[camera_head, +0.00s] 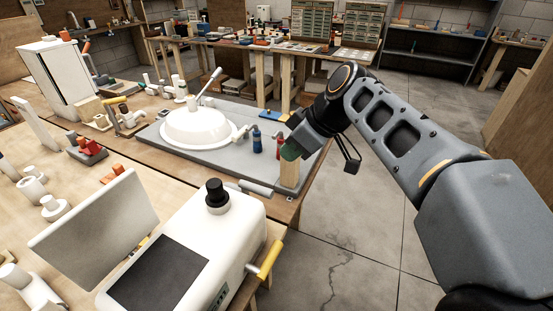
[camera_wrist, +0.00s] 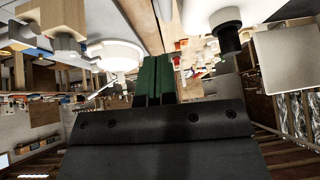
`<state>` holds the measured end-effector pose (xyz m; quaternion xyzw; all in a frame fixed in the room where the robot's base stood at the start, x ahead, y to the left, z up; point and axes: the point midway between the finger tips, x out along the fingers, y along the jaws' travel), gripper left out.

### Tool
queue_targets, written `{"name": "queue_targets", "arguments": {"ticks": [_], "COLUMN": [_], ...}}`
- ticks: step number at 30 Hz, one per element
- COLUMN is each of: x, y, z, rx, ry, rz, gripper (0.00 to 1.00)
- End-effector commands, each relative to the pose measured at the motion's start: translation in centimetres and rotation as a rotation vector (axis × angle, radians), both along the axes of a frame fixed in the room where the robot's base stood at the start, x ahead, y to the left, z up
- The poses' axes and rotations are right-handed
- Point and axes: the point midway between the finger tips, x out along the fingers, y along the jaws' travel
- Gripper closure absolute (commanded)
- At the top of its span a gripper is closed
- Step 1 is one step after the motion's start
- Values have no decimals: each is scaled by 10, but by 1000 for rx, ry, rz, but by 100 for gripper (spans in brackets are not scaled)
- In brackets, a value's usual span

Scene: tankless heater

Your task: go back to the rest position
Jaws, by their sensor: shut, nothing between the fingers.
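My gripper (camera_head: 290,152) is at the end of my arm, right of centre in the head view, at the right edge of the grey board (camera_head: 187,148). Its green fingers (camera_wrist: 155,78) lie side by side and shut in the wrist view, with nothing held. A wooden post (camera_head: 289,175) stands just below the fingertips in the head view; I cannot tell whether they touch it. The white machine (camera_head: 235,225) with a black knob (camera_head: 216,192) and a yellow handle (camera_head: 269,262) stands nearer, below and left of my gripper.
A white dome (camera_head: 194,126) with a lever sits on the grey board. A blue bottle (camera_head: 257,140) and a red bottle (camera_head: 279,143) stand beside my gripper. A white cabinet (camera_head: 58,78) is at the far left. Bare concrete floor (camera_head: 345,230) lies right of the benches.

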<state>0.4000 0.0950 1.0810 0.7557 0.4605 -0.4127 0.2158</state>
Motion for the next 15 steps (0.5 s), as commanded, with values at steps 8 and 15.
{"name": "queue_targets", "arguments": {"ticks": [8, 15], "x": [-6, -3], "y": [-15, -40], "z": [20, -20], "rx": [7, -17], "ry": [13, 186], "rz": [-24, -457], "gripper": [100, 100]}}
